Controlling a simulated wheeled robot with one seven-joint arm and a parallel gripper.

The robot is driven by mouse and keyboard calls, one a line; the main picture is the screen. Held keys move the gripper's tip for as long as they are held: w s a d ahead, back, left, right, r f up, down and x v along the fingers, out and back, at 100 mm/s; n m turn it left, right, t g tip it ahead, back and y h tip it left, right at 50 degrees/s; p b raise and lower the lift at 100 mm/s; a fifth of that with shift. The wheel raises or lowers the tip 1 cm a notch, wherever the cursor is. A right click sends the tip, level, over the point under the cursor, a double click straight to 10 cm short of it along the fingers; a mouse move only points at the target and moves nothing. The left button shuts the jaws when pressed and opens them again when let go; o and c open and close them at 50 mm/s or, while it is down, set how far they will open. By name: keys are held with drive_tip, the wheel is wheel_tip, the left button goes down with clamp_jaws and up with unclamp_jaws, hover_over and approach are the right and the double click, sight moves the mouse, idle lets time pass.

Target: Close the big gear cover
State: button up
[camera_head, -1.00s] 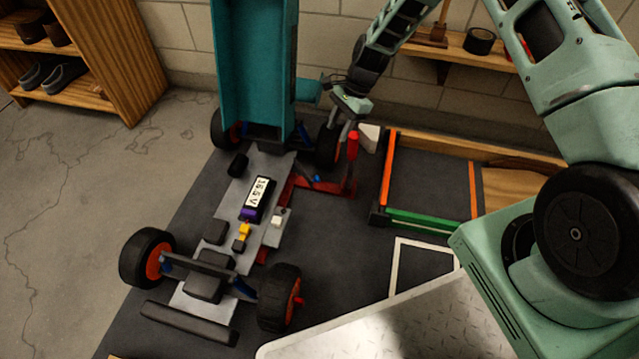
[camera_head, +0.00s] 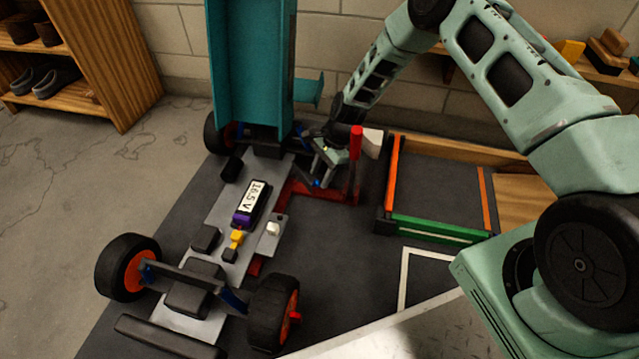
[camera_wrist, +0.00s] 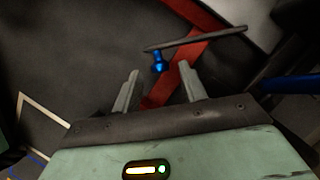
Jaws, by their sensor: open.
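I cannot clearly make out the big gear cover. A thin dark plate (camera_wrist: 195,39) with a blue knob (camera_wrist: 157,62) shows nearly edge-on in the wrist view and may be it. My gripper (camera_wrist: 160,70) is open. The blue knob appears between its fingertips, slightly beyond them, and contact cannot be told. In the head view, my gripper (camera_head: 319,178) is low beside the rear of the car chassis (camera_head: 210,262), over the red stand (camera_head: 300,192), and hides what lies beneath. The teal body shell (camera_head: 250,65) stands raised at the rear.
A red post (camera_head: 355,165) and a white block (camera_head: 373,142) stand just right of my gripper. A frame with orange and green edges (camera_head: 430,229) lies farther right. The battery (camera_head: 250,205) sits on the chassis. Dark mat is clear in front of the stand.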

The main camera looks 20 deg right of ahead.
drive_tip(key=shift+x, duration=0.75)
clamp_jaws()
drive_tip(key=shift+s+a+r+m+p, duration=0.25)
drive_tip(key=shift+a+m+p, duration=0.35)
drive_tip(key=shift+p, duration=0.4)
drive_tip(key=shift+a+f+t, duration=0.1)
drive_tip(key=shift+f+t, duration=0.15)
drive_tip(key=shift+t, duration=0.05)
unclamp_jaws()
